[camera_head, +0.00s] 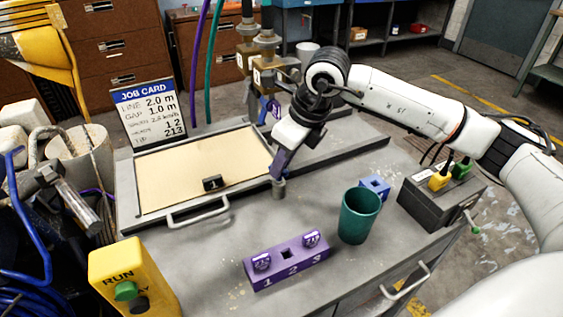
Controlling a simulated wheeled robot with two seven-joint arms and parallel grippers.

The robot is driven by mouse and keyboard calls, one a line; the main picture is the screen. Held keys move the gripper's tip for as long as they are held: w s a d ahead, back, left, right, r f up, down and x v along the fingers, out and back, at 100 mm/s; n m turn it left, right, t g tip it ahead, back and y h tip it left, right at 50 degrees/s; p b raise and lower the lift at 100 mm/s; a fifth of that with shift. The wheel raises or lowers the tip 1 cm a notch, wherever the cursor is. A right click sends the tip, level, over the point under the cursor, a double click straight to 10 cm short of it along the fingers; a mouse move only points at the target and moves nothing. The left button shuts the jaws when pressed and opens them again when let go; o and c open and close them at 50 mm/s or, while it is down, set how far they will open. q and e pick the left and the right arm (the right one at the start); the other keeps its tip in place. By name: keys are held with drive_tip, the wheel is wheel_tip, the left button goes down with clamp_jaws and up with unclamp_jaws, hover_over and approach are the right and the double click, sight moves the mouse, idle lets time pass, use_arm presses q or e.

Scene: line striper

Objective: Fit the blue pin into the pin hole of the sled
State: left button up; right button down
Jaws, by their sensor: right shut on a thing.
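My right gripper (281,176) points down above the grey bench top, just right of the tan panel. It is shut on a piece with a short grey cylindrical end (279,188); a dark blue-violet part shows above it, and I cannot tell whether this is the blue pin. A small blue block (376,184) with a dark hole in its top stands behind the green cup. A small black block (213,183) sits at the front of the tan panel (190,165); I cannot tell whether it is the sled. No pin hole is clear. My left gripper is not in view.
A purple rack (268,270) holds pieces at 1 and 3, with an open square hole at 2. A green cup (359,216), a dark box (425,203) and a yellow RUN box (125,272) stand around the bench. The bench between gripper and rack is clear.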

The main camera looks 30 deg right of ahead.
drive_tip(key=shift+f+b, duration=0.25)
drive_tip(key=shift+b, duration=0.05)
drive_tip(key=c, duration=1.4)
unclamp_jaws()
drive_tip(key=p+v, duration=0.3)
drive_tip(key=v, duration=0.4)
drive_tip(key=shift+p, duration=0.4)
